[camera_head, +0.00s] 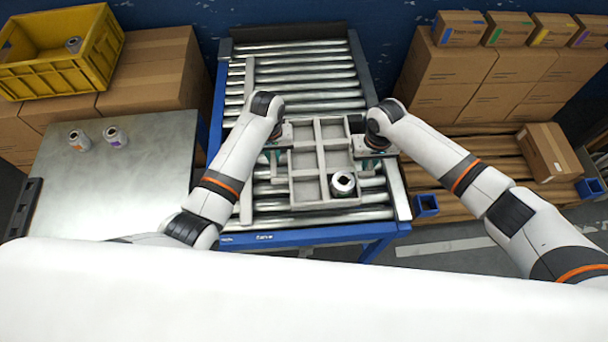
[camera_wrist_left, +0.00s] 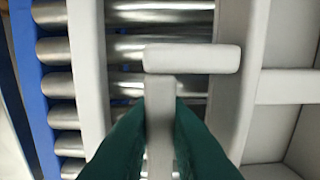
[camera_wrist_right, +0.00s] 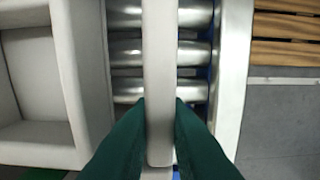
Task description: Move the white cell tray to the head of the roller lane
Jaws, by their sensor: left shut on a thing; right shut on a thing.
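The white cell tray (camera_head: 320,147) is a pale grid of open cells, over the near half of the roller lane (camera_head: 300,95). My left gripper (camera_head: 277,147) is shut on the tray's left handle, which shows between the green fingers in the left wrist view (camera_wrist_left: 160,120). My right gripper (camera_head: 368,150) is shut on the tray's right handle, seen in the right wrist view (camera_wrist_right: 160,110). I cannot tell whether the tray touches the rollers.
A pale guide rail (camera_head: 247,140) runs along the lane's left side. A dark end plate (camera_head: 289,31) closes the far end. The far rollers are clear. A metal table (camera_head: 120,180) with two cans (camera_head: 98,138) stands left; cartons (camera_head: 465,75) stand right. A yellow crate (camera_head: 60,50) sits far left.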

